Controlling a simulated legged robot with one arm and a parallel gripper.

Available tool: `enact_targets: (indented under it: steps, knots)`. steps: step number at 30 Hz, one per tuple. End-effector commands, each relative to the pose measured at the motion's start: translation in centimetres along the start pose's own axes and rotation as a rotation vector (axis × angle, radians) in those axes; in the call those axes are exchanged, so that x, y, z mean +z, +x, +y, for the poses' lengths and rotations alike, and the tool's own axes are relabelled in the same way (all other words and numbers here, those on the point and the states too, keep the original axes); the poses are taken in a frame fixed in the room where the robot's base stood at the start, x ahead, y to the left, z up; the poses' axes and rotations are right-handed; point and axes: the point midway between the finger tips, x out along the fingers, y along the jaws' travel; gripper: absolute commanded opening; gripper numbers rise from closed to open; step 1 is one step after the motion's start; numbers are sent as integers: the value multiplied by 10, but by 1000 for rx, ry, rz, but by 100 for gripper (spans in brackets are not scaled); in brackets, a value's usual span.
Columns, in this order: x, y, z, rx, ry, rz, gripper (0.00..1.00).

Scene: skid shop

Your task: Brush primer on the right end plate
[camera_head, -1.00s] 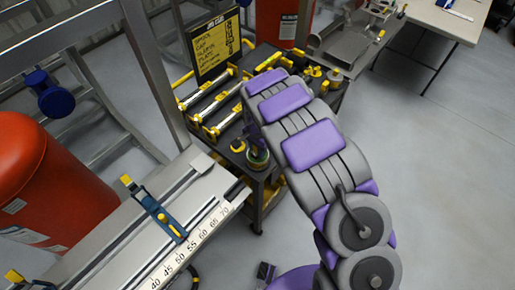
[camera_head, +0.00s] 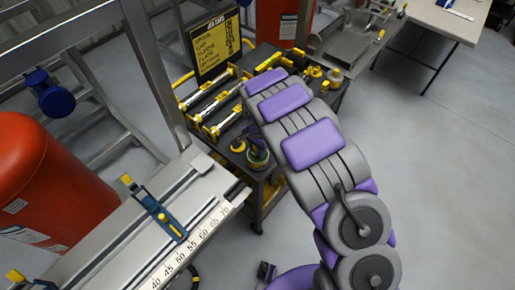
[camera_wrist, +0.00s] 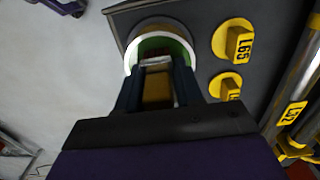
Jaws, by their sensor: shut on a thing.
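My gripper (camera_wrist: 157,80) points down over the tool cart and is shut on a yellow-brown block-like handle, likely the brush (camera_wrist: 157,90). Its lower end is hidden in a round pot with a white rim and green inside (camera_wrist: 188,47). In the head view the pot (camera_head: 259,159) stands at the near corner of the cart, below my gripper, which is largely hidden by my arm. I cannot make out the brush's bristles or any primer on them. I cannot pick out the right end plate in either view.
The dark cart (camera_wrist: 205,15) also holds yellow caps marked L65 (camera_wrist: 234,41) and several yellow-ended cylinders (camera_head: 211,104). A rail with a number scale (camera_head: 185,258) lies left of the cart, near an orange drum (camera_head: 40,180).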

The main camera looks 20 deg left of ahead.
Motion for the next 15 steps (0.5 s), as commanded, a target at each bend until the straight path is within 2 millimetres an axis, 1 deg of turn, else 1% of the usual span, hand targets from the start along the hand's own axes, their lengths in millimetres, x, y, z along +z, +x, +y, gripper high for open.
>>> enact_targets:
  steps: [6,15]
  knots:
    - [0,-19,0,-5,0,3,12]
    - [-1,-41,2,-5,0,2,12]
